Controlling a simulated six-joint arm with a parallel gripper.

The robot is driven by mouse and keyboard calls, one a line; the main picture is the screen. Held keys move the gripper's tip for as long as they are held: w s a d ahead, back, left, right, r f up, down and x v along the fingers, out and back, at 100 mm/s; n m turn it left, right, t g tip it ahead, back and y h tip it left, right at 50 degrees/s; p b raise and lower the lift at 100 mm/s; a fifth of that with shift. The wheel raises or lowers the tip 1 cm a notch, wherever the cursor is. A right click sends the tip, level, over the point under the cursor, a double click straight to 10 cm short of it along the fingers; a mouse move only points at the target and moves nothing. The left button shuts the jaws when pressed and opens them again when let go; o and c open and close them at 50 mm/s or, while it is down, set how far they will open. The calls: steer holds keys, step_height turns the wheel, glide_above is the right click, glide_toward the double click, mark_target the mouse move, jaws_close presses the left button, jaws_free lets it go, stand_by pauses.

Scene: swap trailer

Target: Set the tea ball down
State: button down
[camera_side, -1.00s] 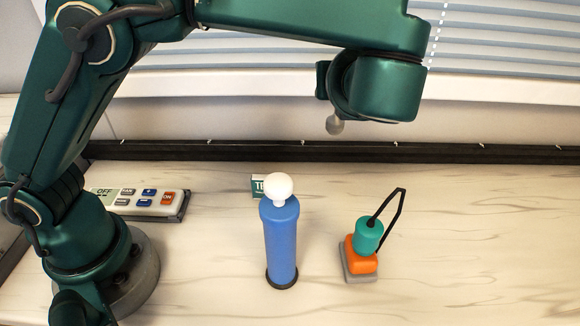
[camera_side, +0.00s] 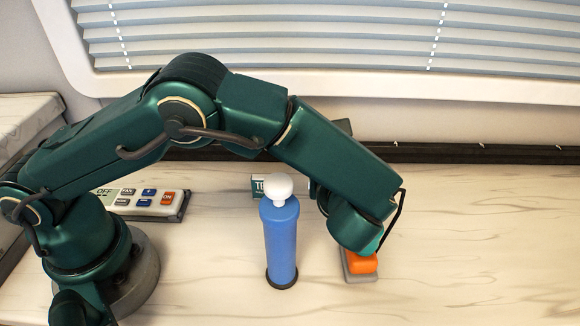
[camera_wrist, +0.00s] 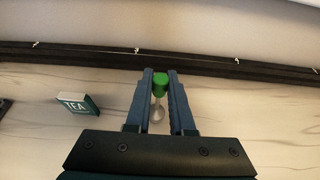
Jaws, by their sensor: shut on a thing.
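In the wrist view, my gripper (camera_wrist: 160,76) is shut on the tea ball's green end (camera_wrist: 160,86). The tea ball's small silvery bulb (camera_wrist: 157,112) shows between the fingers, below the green part. The pale marbled counter lies behind it; I cannot tell whether the tea ball touches it. In the side view, my own wrist link hides the gripper and the tea ball. A small green TEA sign (camera_wrist: 77,104) stands on the counter to the left in the wrist view. In the side view the sign (camera_side: 258,187) is partly covered by a blue cylinder.
The blue cylinder (camera_side: 281,245) with a white knob stands in front of my arm. An orange block (camera_side: 362,262) on a grey base, with a black handle loop (camera_side: 398,216), is close by my wrist. A button panel (camera_side: 145,202) lies left. The counter's right side is clear.

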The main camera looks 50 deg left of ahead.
steer(key=shift+f, duration=0.15)
steer(key=c, duration=0.8)
jaws_free()
steer(key=shift+s+d+r, duration=0.1)
steer(key=shift+d+r, duration=0.1)
steer(key=shift+r, duration=0.05)
steer(key=v, duration=1.1)
steer(key=shift+s+d+r, duration=0.1)
steer(key=shift+s+d, duration=0.05)
steer(key=shift+s, duration=0.05)
